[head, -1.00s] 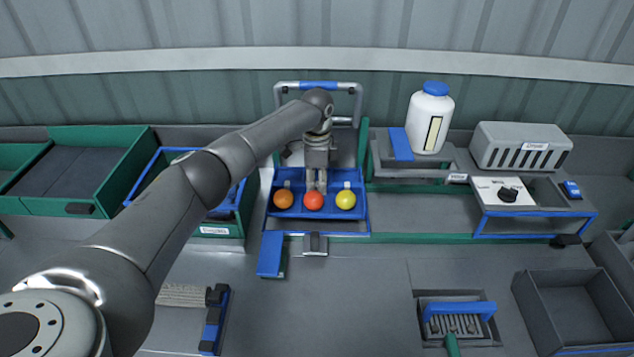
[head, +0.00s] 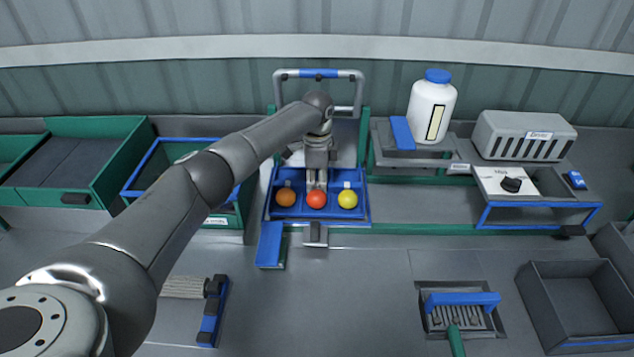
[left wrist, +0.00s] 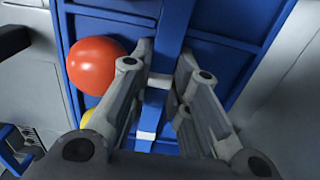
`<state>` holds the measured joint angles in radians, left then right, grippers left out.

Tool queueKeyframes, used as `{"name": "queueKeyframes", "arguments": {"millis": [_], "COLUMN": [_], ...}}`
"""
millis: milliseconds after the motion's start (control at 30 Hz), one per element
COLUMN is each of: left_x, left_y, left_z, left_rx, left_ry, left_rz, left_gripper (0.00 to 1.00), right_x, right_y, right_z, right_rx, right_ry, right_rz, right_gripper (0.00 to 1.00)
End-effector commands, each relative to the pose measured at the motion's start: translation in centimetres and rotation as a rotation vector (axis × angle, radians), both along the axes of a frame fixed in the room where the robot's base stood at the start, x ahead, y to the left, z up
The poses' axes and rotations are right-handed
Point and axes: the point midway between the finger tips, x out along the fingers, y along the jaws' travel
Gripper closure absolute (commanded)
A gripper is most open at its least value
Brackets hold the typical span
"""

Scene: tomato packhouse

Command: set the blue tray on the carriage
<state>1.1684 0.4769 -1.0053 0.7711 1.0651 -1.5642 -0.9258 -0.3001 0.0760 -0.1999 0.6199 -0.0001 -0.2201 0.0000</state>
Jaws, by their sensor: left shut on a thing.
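The blue tray (head: 275,212) holds an orange (head: 286,197), a red (head: 316,199) and a yellow tomato (head: 348,199) in a row along its near side. It lies level over the carriage, whose grey hoop handle (head: 284,75) stands behind it. Whether the tray's underside touches the carriage is hidden. My left gripper (head: 317,180) reaches down at the tray's middle, behind the red tomato. In the left wrist view my gripper (left wrist: 158,95) is shut on the tray's blue middle bar (left wrist: 172,40), beside the red tomato (left wrist: 93,65). My right gripper is not in view.
A white bottle (head: 432,110) stands on a shelf right of the carriage, near a grey vented box (head: 524,140). Green bins (head: 140,150) stand left. A blue block (head: 270,245) and a small grey latch-like part (head: 315,235) sit just in front. The front bench middle is clear.

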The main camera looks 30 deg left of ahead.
Motion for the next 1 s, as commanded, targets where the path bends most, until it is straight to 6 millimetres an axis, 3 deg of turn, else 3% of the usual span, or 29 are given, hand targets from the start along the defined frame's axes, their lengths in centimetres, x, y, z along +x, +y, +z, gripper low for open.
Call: {"name": "queueKeyframes", "arguments": {"millis": [967,1000], "left_x": [0.0,0.0], "left_y": [0.0,0.0], "left_z": [-1.1,-1.1], "left_rx": [0.0,-0.001], "left_ry": [0.0,0.0], "left_rz": [0.0,0.0], "left_gripper": [1.0,0.81], "right_x": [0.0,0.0], "right_y": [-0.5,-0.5], "right_z": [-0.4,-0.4], "right_rx": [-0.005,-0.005], "right_ry": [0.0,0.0], "right_rz": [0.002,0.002], "right_gripper": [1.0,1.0]}}
